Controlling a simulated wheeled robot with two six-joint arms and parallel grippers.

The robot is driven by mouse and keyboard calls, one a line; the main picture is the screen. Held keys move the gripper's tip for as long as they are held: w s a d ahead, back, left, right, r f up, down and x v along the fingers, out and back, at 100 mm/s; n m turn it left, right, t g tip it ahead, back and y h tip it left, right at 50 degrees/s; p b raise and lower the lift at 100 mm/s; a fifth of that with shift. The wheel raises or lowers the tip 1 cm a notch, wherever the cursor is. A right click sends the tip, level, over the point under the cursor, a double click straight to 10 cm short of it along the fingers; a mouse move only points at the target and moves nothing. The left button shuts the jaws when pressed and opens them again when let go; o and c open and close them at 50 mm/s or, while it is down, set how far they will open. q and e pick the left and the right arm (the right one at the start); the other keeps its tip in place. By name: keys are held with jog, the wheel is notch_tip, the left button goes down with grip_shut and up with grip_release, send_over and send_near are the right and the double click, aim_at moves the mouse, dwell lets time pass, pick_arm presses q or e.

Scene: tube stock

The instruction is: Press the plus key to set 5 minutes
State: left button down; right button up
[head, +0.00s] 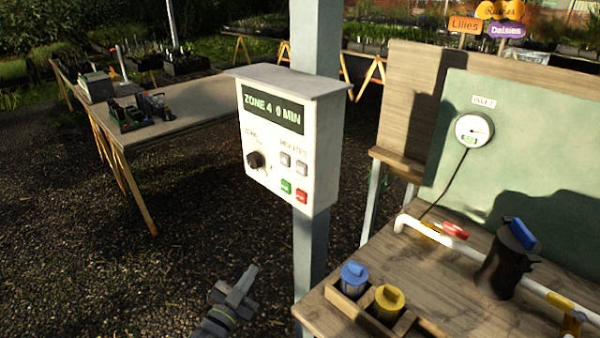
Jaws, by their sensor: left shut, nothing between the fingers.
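A white control box (262,181) is fixed to a grey post in the head view. Its dark green display (272,110) reads "ZONE 4 0 MIN". Below it are a black zone knob (256,160) on the left and two grey minutes keys, a left one (285,158) and a right one (302,168); their marks are too small to read. Under them sit a green key (286,187) and a red key (301,196). My left gripper (250,275) is shut and empty, below and in front of the box, apart from it. My right gripper does not show.
The grey post (311,245) stands behind the box. At the right, a wooden bench (370,262) holds a white pipe (470,252), a black filter with a blue top (505,262), and blue and yellow capped containers. A table (190,105) stands back left. Gravel floor below the box is clear.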

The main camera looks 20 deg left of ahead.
pick_arm(q)
notch_tip(320, 180, up, 14)
jog(key=d+m+t+h+p, duration=0.1)
jog(key=d+m+t+h, duration=0.1)
jog(key=t, duration=0.1)
jog(key=m+t+h+p, duration=0.2)
jog(key=m+t+h, duration=0.2)
jog(key=h, duration=0.2)
send_near(301, 169)
jog(key=s+a+r, duration=0.3)
jog(key=s+r, duration=0.3)
jog(key=shift+w+a, duration=0.1)
jog(key=shift+w, duration=0.05)
jog(key=shift+b, duration=0.3)
jog(key=shift+g+y, duration=0.3)
jog(key=shift+w+d+b, duration=0.55)
jog(key=shift+w+b, duration=0.05)
jog(key=shift+w, duration=0.75)
jog(key=shift+w+d+b, duration=0.6)
jog(key=shift+w+b, duration=0.05)
jog(key=shift+w, duration=0.75)
jog(key=shift+w+d+b, duration=0.55)
jog(key=shift+w+b, duration=0.05)
jog(key=shift+w, duration=0.75)
jog(key=shift+w, duration=0.1)
jog(key=shift+w+d, duration=0.15)
jog(key=shift+w, duration=0.15)
